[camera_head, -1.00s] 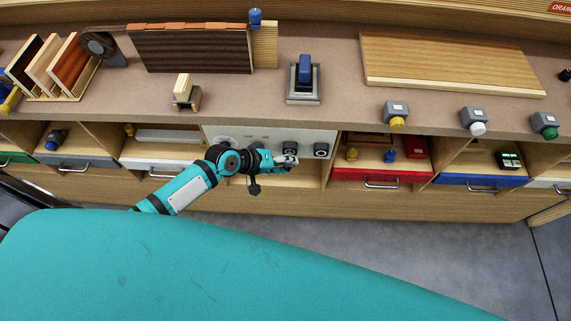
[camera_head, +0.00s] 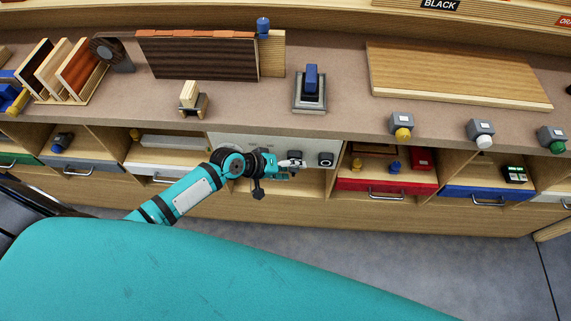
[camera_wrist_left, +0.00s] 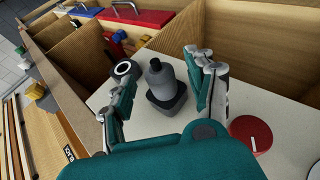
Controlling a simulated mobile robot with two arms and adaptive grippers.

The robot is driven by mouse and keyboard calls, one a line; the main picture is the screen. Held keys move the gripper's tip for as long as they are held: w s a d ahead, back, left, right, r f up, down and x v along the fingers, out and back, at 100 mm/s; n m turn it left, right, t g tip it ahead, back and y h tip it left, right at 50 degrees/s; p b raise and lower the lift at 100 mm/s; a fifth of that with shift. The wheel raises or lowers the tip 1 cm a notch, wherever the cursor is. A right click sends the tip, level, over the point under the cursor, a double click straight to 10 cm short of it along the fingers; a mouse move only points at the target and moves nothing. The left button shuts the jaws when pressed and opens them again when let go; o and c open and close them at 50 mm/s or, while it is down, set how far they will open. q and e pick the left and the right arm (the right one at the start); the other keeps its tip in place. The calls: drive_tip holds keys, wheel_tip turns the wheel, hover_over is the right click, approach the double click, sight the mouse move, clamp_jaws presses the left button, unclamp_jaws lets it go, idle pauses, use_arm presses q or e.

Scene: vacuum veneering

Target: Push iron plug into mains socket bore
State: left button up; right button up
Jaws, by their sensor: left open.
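In the left wrist view a grey plug with a dark top (camera_wrist_left: 160,78) stands on a dark square block (camera_wrist_left: 168,100) fixed to the pale panel (camera_wrist_left: 215,112). How deep it sits is hidden. My left gripper (camera_wrist_left: 163,88) is open, with one finger on each side of the plug and visible gaps. A dark socket with a pale ring round its bore (camera_wrist_left: 125,68) is beside it, partly behind a finger. In the head view my left gripper (camera_head: 294,164) is at the panel (camera_head: 222,142), left of the ringed socket (camera_head: 326,159). My right gripper is not in view.
A red disc (camera_wrist_left: 250,135) is on the panel near one finger. The red drawer (camera_head: 386,186) is right of the panel, the white drawer (camera_head: 158,170) left. Above, the worktop (camera_head: 245,100) holds a blue-handled item on a grey stand (camera_head: 311,85) and a wooden board (camera_head: 455,75).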

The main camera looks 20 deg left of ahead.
use_arm(q)
drive_tip(key=v, duration=1.2)
drive_tip(key=s+a+f+g+y, duration=0.1)
drive_tip(key=s+a+f+y, duration=0.15)
drive_tip(key=f, duration=0.65)
drive_tip(key=s+a+f+m+y, duration=0.15)
drive_tip(key=s+a+f, duration=0.25)
drive_tip(key=f, duration=0.5)
drive_tip(key=s+a+f+g+y, duration=0.1)
drive_tip(key=s+a+f+y, duration=0.15)
drive_tip(key=f, duration=0.65)
drive_tip(key=s+d+f+m+g, duration=0.2)
drive_tip(key=s+f, duration=0.5)
drive_tip(key=s, duration=0.5)
drive_tip(key=s+d+f+m+g, duration=0.1)
drive_tip(key=s+d+f+m, duration=0.3)
drive_tip(key=s, duration=0.8)
wheel_tip(320, 180, down, 3)
drive_tip(key=shift+s+d+r+g, duration=0.1)
drive_tip(key=shift+s+d+g, duration=0.3)
drive_tip(key=shift+d, duration=0.2)
